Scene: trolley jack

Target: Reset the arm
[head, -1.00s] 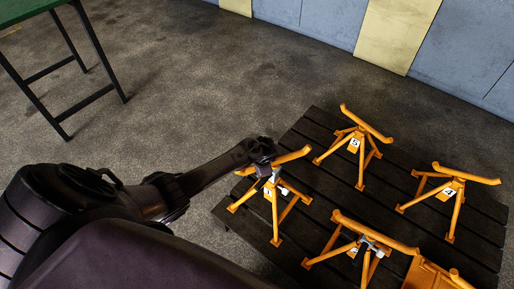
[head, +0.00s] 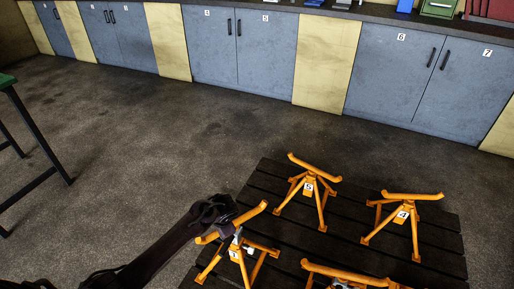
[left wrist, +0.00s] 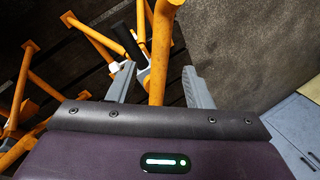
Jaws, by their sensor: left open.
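My left arm reaches in from the lower left of the head view. Its gripper (head: 222,214) is at the top of the orange stand labelled 1 (head: 262,266). In the left wrist view the two grey fingers (left wrist: 158,88) are apart, with an orange bar of a stand (left wrist: 159,62) showing between them. I cannot tell whether the fingers touch it. My right gripper is not in view.
Orange stands labelled 5 (head: 309,188) and 4 (head: 403,214) stand on a dark slatted pallet (head: 350,210). Another stand (head: 345,274) is cut off at the bottom edge. Grey cabinets (head: 240,50) line the back wall. A green-topped table (head: 8,82) is at the left. Floor between is clear.

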